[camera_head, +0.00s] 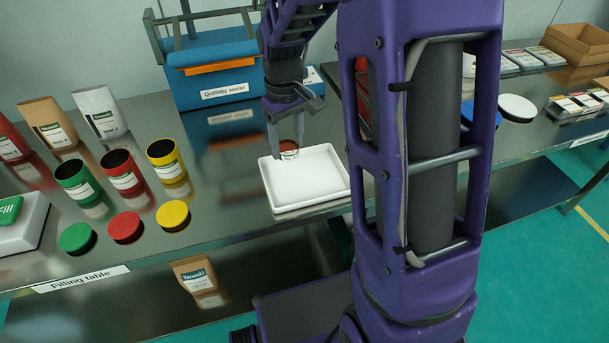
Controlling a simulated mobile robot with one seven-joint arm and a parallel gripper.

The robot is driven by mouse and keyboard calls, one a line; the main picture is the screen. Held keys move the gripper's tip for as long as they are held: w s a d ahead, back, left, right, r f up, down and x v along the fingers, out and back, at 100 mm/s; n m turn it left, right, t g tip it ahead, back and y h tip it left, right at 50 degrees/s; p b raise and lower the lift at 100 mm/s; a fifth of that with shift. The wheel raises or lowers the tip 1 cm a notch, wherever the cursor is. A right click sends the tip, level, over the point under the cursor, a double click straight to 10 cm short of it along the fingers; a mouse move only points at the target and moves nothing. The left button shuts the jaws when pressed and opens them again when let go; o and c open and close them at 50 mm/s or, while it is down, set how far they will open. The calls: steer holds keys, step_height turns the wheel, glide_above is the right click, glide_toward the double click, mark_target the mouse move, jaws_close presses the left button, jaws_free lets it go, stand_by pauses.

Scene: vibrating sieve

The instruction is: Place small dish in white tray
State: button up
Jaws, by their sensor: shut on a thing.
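The white tray (305,205) lies on the steel table in the middle of the view, in front of the blue machine. My gripper (285,145) points down over the tray's back left part. It is shut on a small dish (289,153), which shows a whitish side and a dark red upper part between the fingers. The dish is at the tray's back edge. I cannot tell whether it touches the tray floor or hangs just above it. My fingers hide part of the dish.
Open green, red and yellow cans (122,172) stand left, with their lids (126,227) in front. Bags (100,110) stand behind them. The blue machine (215,65) is behind the tray. My purple arm hides much of the right. Table room is free left of the tray.

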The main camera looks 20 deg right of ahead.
mark_target(289, 181)
steer(key=shift+w+f, duration=0.1)
steer(key=shift+f, duration=0.2)
steer(key=shift+n, duration=0.3)
step_height(289, 181, down, 9)
steer(key=shift+r+b, duration=0.1)
steer(key=shift+b, duration=0.65)
steer(key=shift+f, duration=0.2)
steer(key=o, duration=1.3)
steer(key=shift+o, duration=0.2)
step_height(289, 181, up, 12)
steer(key=shift+r+p, duration=0.2)
steer(key=shift+p, duration=0.7)
